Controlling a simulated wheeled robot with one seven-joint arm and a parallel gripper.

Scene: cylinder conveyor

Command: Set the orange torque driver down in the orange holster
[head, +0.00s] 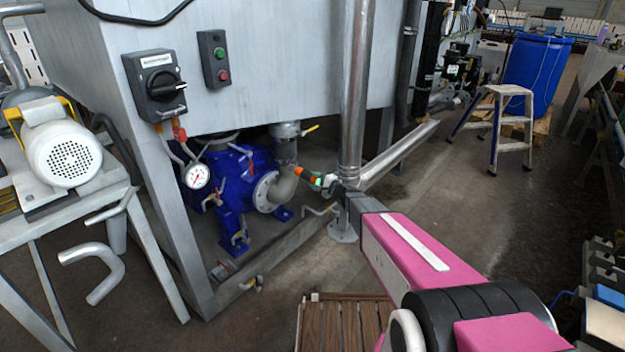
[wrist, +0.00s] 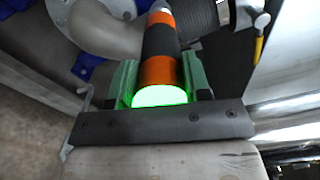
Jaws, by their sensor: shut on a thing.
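The orange torque driver (wrist: 160,72) shows close up in the wrist view, with orange and black bands and a glowing green end. It lies between the two green fingers of my gripper (wrist: 159,64), which is shut on it. In the head view the driver (head: 307,176) is a small orange and dark rod pointing up and left from my gripper (head: 326,181). It is held in the air, in front of the pipework by the blue pump. I cannot make out the orange holster in either view.
A blue pump (head: 236,180) with a grey pipe elbow (head: 284,188) sits under a steel tank (head: 275,60). A vertical steel post (head: 355,90) stands close to my gripper. A yellow-handled valve (wrist: 259,48) is at the upper right in the wrist view.

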